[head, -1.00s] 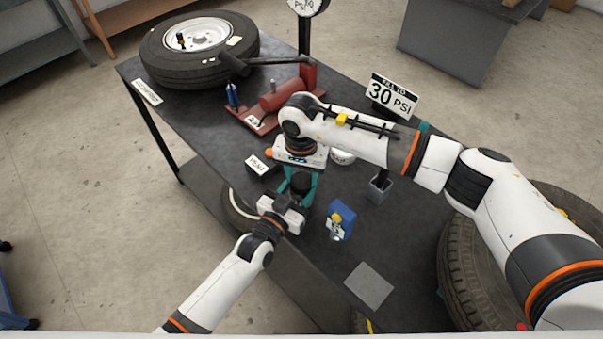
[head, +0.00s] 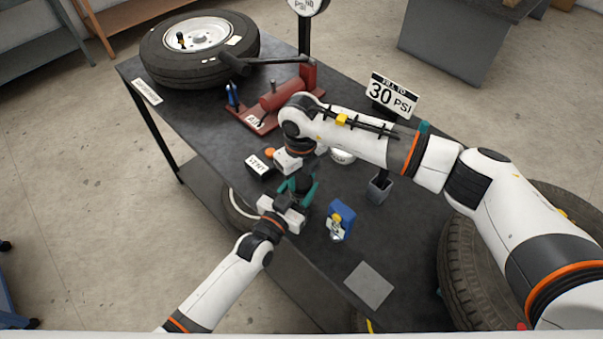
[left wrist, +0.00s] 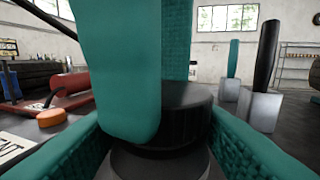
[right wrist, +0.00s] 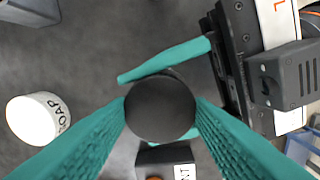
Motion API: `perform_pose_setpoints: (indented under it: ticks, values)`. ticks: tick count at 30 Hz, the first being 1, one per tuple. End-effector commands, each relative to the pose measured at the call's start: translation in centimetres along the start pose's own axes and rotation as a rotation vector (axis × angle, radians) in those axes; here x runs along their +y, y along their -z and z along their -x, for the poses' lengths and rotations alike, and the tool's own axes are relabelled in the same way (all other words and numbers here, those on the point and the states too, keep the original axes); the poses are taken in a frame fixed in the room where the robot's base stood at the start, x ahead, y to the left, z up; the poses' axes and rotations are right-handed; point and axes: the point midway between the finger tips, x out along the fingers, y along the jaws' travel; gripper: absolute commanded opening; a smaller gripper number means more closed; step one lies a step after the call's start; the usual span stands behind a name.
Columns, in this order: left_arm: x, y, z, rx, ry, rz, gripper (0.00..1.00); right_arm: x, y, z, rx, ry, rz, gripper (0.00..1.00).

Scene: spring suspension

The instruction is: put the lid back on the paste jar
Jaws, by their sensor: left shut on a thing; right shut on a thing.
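The black round lid (left wrist: 180,112) is between the teal fingers of my right gripper (right wrist: 160,106), which is shut on it from above. It also shows from the top in the right wrist view (right wrist: 160,110). The paste jar (left wrist: 155,165), a dark grey body, is directly under the lid. My left gripper (head: 297,190) is shut around the jar from the side, near the table's front edge. Lid and jar look lined up and touching or nearly so; I cannot tell whether the lid is seated. In the head view my right wrist and the fingers partly hide both.
A red tool (head: 280,97) and a wheel (head: 200,35) lie farther back.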

Motion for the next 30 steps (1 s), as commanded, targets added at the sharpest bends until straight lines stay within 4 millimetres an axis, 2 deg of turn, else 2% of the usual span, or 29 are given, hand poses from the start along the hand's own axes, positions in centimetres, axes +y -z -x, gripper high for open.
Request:
perform_pose_setpoints:
  ticks: [3, 6, 15, 16, 19, 30]
  values:
    - [-0.04, -0.05, -0.01, -0.001, 0.0, 0.0, 0.0, 0.04, 0.06, 0.03, 0.002, 0.0, -0.159, 0.19]
    - [-0.05, -0.05, 0.0, -0.001, 0.001, 0.0, 0.0, 0.06, 0.06, 0.02, 0.002, -0.001, -0.226, 0.19]
    - [-0.08, -0.03, 0.01, -0.001, 0.001, 0.0, 0.0, 0.08, 0.07, 0.03, 0.003, -0.001, -0.242, 0.19]
    - [-0.08, -0.03, 0.01, -0.001, 0.001, 0.0, 0.0, 0.08, 0.07, 0.03, 0.003, -0.001, -0.242, 0.5]
    - [-0.07, -0.03, 0.01, -0.001, 0.001, 0.0, 0.0, 0.08, 0.06, 0.03, 0.002, -0.001, -0.241, 0.66]
    - [-0.03, -0.07, -0.02, -0.002, 0.0, 0.0, 0.0, 0.05, 0.06, 0.4, 0.002, -0.001, -0.239, 0.68]
